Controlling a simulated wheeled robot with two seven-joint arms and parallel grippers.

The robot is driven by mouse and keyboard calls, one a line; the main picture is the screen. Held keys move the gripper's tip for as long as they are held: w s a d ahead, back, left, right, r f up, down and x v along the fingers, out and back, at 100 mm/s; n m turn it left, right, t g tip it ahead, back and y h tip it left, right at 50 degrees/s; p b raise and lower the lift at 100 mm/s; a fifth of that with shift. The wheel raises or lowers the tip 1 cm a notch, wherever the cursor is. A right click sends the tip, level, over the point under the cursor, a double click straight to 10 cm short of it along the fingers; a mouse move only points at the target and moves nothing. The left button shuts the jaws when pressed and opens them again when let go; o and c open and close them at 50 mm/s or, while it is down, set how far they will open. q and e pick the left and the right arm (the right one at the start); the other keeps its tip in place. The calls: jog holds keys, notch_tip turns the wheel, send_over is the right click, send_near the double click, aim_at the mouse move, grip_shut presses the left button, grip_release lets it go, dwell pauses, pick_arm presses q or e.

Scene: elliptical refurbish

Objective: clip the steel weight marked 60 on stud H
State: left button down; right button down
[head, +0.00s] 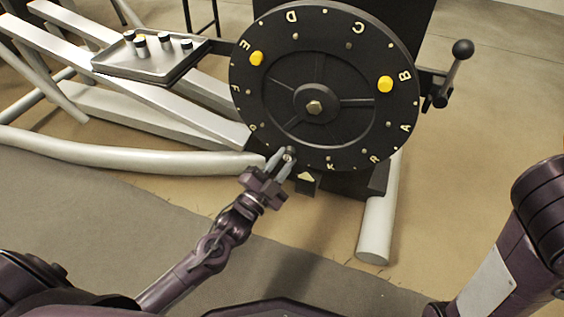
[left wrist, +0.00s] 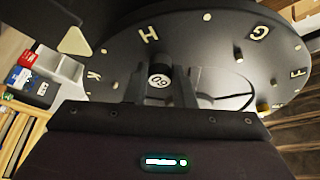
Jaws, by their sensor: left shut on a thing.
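The steel weight marked 60 (left wrist: 160,80) is a small dark cylinder with a pale round face; its number appears upside down in the left wrist view. My left gripper (head: 280,161) is shut on it at the lower rim of the black wheel (head: 272,91); it also shows in the left wrist view (left wrist: 158,92). The letter H (left wrist: 148,34) on the wheel lies just beyond the weight. Stud H is hidden behind the weight, so I cannot tell whether they touch. My right gripper is not in view.
Yellow weights sit near E (head: 257,58) and B (head: 385,84). A grey tray (head: 150,70) with several small weights stands at left. A crank handle (head: 450,75) sticks out at right. A pale pointer (head: 306,177) sits below the wheel. The floor in front is clear.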

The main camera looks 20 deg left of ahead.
pick_arm(q)
jog(key=shift+w, duration=0.35)
dwell(0.3)
jog(key=c, duration=1.1)
grip_release()
jog(key=shift+c, duration=0.2)
jog(key=p+v, duration=0.4)
jog(key=v, duration=0.3)
jog(key=shift+s, duration=0.4)
